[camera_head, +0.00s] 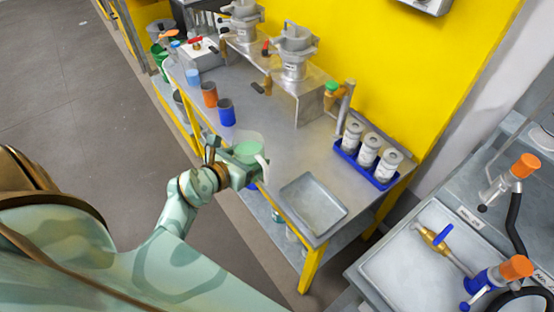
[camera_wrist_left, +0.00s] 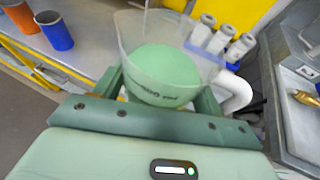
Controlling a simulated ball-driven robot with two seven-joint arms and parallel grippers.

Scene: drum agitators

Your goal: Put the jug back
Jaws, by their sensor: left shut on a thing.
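The jug (camera_head: 249,146) is a translucent pale vessel with green contents and a white handle. My left gripper (camera_head: 243,167) is shut on it and holds it at the front edge of the metal bench. In the left wrist view the jug (camera_wrist_left: 162,70) sits between the fingers, with its handle on the right and dark lettering on its side. A thin pale streak shows above its mouth; I cannot tell what it is. The jug's base is hidden by my gripper. My right gripper is not in view.
The metal bench (camera_head: 262,118) bears blue and orange cups (camera_head: 209,95) at left, drum agitators (camera_head: 295,60) behind, and a blue rack (camera_head: 364,165) of white bottles. An empty grey tray (camera_head: 313,203) lies at the front right. A sink (camera_head: 420,270) stands further right.

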